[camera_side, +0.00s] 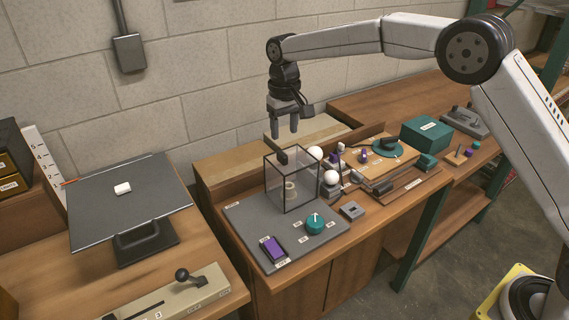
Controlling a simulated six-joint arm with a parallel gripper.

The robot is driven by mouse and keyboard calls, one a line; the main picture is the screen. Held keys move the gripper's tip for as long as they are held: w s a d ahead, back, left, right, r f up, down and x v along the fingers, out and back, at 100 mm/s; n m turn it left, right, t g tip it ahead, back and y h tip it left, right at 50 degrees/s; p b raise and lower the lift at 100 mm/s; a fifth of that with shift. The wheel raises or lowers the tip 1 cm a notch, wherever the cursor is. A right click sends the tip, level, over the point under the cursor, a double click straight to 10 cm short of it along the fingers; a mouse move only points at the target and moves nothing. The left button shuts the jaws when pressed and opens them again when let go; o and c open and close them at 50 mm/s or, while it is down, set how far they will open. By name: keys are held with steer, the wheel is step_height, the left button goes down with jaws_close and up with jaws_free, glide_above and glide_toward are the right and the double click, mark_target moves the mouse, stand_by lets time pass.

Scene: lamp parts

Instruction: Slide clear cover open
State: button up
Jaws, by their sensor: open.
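The clear cover (292,188) is a box of transparent panels with dark edges, standing on a grey panel (243,222) on the wooden bench. A dark handle (282,157) shows at its top. A small pale ring-like part shows through the cover's panes. My gripper (286,131) points down above and slightly behind the cover. Its fingers are apart and empty, and they look clear of the handle, though the exact gap in depth cannot be told.
A purple block (272,247) and a teal knob (314,224) sit on the grey panel in front of the cover. White balls (331,177) and small parts crowd its right side. A teal box (426,133) stands farther right. A tilted dark board (130,200) is at left.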

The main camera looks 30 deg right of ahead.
mark_target(283, 154)
steer(key=shift+w+a, duration=0.1)
steer(key=shift+a, duration=0.05)
steer(key=shift+f, duration=3.9)
steer(key=shift+c, duration=0.2)
jaws_close()
steer(key=shift+r, duration=0.1)
